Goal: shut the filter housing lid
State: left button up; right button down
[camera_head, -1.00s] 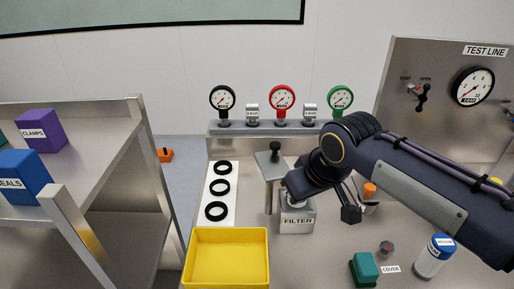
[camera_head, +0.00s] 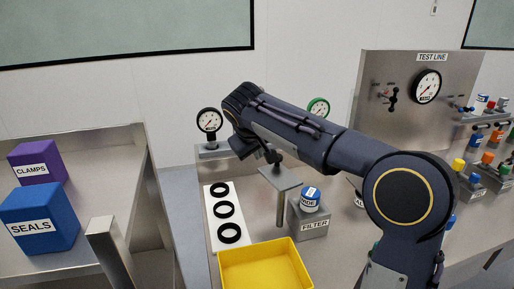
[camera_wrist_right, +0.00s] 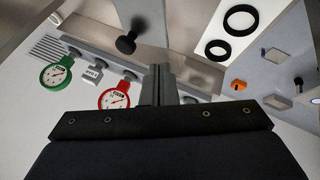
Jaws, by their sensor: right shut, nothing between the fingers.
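The grey filter housing (camera_head: 313,223), labelled FILTER, stands on the bench right of centre in the head view. A blue-topped cylinder with a white label (camera_head: 310,201) sits in its top, uncovered. The lid, a flat grey plate (camera_head: 281,178), is held on a post to the left of the housing, so the housing is open. The lid's black knob (camera_wrist_right: 126,44) shows clearly in the right wrist view. My right gripper (camera_wrist_right: 158,82) is shut and empty, close beside the knob and apart from it in that view. My left gripper is out of view.
A yellow tray (camera_head: 264,266) lies in front of the housing. A white strip with black rings (camera_head: 243,218) is to its left. Gauges (camera_head: 209,121) stand behind. The shelf with purple and blue boxes (camera_head: 40,217) is at left. My right arm covers much of the bench.

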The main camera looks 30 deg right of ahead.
aim_at(269, 171)
jog(key=w+d+f, duration=0.1)
jog(key=d+f, duration=0.2)
jog(key=w+d+f+p, duration=0.1)
jog(key=shift+w+d+f, duration=0.2)
jog(key=shift+w+d, duration=0.1)
jog(key=shift+w, duration=0.05)
jog(key=shift+w+d+f, duration=0.1)
jog(key=shift+d+f, duration=0.05)
jog(key=shift+d, duration=0.35)
